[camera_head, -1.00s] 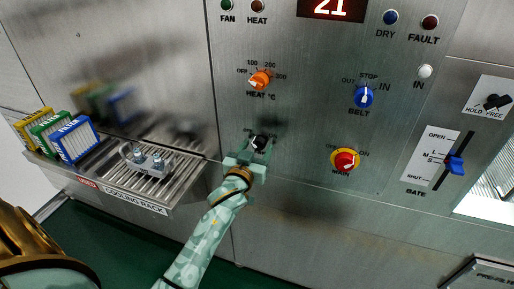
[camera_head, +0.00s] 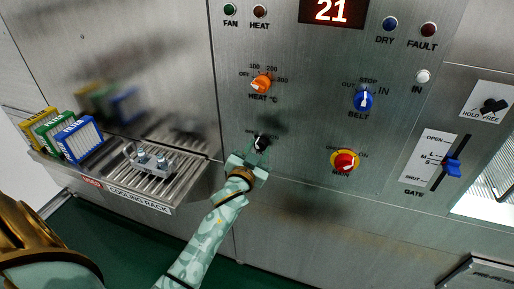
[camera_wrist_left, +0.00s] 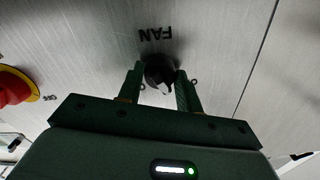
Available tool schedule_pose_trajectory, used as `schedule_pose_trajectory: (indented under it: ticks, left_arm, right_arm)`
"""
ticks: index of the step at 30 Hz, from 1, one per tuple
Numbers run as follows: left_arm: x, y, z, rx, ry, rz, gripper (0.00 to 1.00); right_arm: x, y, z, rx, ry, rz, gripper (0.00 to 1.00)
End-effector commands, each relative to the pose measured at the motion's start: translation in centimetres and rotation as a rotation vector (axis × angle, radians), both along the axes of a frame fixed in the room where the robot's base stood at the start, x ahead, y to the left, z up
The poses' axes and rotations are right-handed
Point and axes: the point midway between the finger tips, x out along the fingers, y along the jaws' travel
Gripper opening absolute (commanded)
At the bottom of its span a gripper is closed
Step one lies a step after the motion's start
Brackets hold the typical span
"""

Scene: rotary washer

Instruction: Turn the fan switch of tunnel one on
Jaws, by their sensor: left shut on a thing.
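The fan switch (camera_wrist_left: 158,72) is a small black knob with a white pointer under the word FAN, which reads upside down in the left wrist view. In the head view the fan switch (camera_head: 261,142) sits low on the steel panel, below the orange heat knob, partly hidden by my gripper. My left gripper (camera_wrist_left: 160,85) has its two fingers on either side of the knob and is shut on it. It also shows in the head view (camera_head: 252,158). The fan lamp (camera_head: 229,10) at the top looks dark green. My right gripper is not in view.
The orange heat knob (camera_head: 261,84) is above, and the blue belt knob (camera_head: 363,99) and red main switch (camera_head: 344,161) are to the right. The blue gate lever (camera_head: 453,167) is further right. The cooling rack (camera_head: 180,178) juts out at left, close to my left arm.

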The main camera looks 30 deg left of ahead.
Motion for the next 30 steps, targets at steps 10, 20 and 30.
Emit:
schedule_pose_trajectory:
  ticks: [10, 20, 30]
  left_arm:
    - [0.0, 0.0, 0.1, 0.319, 0.079, 0.0, 0.12]
    - [0.0, 0.1, 0.0, 0.625, 0.151, 0.0, 0.12]
    - [0.0, 0.1, 0.1, 0.925, 0.224, 0.0, 0.12]
  right_arm:
    - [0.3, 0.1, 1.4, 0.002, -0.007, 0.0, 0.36]
    - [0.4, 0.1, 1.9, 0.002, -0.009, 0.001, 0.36]
    - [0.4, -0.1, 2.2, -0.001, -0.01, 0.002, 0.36]
